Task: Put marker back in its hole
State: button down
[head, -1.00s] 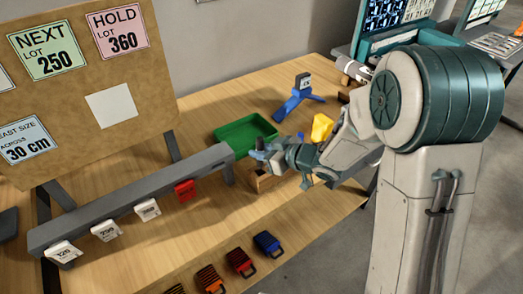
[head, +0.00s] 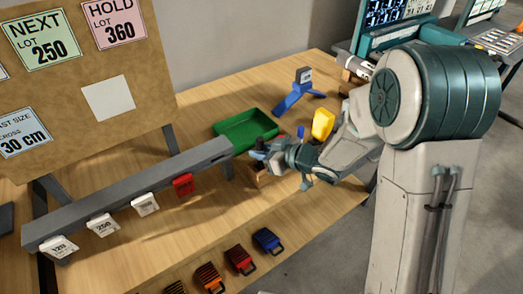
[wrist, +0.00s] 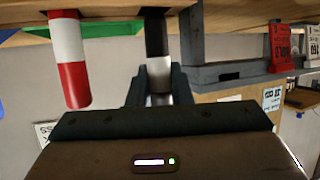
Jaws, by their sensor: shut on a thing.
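My gripper (head: 262,153) is at the front right of the green tray, just above a small wooden block (head: 257,178) that it largely hides. In the wrist view my gripper (wrist: 159,82) is shut on a marker (wrist: 156,40), dark at one end and pale grey between the fingers. The marker's far end reaches the wooden surface at the top of that view. I cannot tell whether it is in a hole. A red and white cylinder (wrist: 70,60) stands beside it, apart from the fingers.
A green tray (head: 247,140) lies behind my gripper. A yellow object (head: 322,123) and a blue stand (head: 297,95) are to the right. A grey rail (head: 130,195) with white and red tags runs left. Several coloured clips (head: 239,260) line the front edge.

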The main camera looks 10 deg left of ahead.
aim_at(261, 165)
jog(key=shift+f+b, duration=1.2)
jog(key=shift+f, duration=0.45)
jog(key=c, duration=1.2)
grip_release()
jog(key=shift+c, duration=0.2)
jog(key=p+v, duration=0.1)
jog(key=v, duration=1.2)
jog(key=shift+s+d, duration=0.2)
jog(key=shift+d, duration=0.15)
jog(key=shift+w+r, duration=0.1)
jog(key=shift+r, duration=0.05)
